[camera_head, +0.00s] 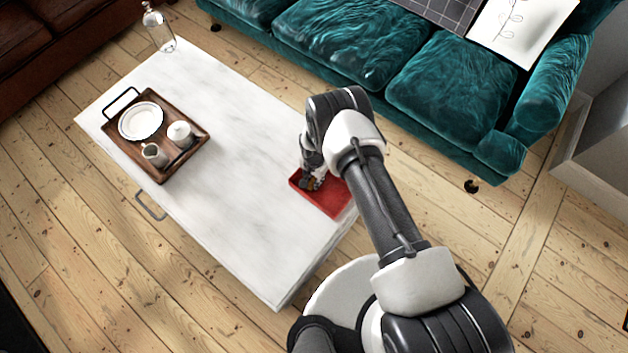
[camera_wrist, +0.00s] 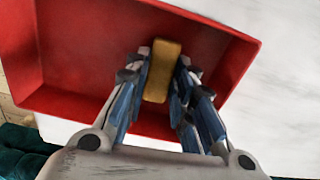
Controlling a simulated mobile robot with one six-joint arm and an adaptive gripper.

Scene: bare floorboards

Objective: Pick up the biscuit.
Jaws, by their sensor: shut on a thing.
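The biscuit (camera_wrist: 162,70) is a golden-brown, rounded oblong piece in the wrist view, between my gripper's two fingers. My gripper (camera_wrist: 158,88) is shut on it, with a fingertip against each long side. The red tray (camera_wrist: 85,50) lies below and around the biscuit in that view; I cannot tell whether the biscuit still touches its floor. In the head view, my gripper (camera_head: 313,181) is low over the left part of the red tray (camera_head: 325,198), at the right end of the white table. The biscuit is mostly hidden there by my gripper.
A wooden tray (camera_head: 118,146) with a plate (camera_head: 140,121), a small jug (camera_head: 154,154) and a lidded pot (camera_head: 180,134) stands on the white table (camera_head: 235,190). A glass bottle (camera_head: 158,30) stands at the table's far end. A teal sofa (camera_head: 440,85) is behind. The table's middle is clear.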

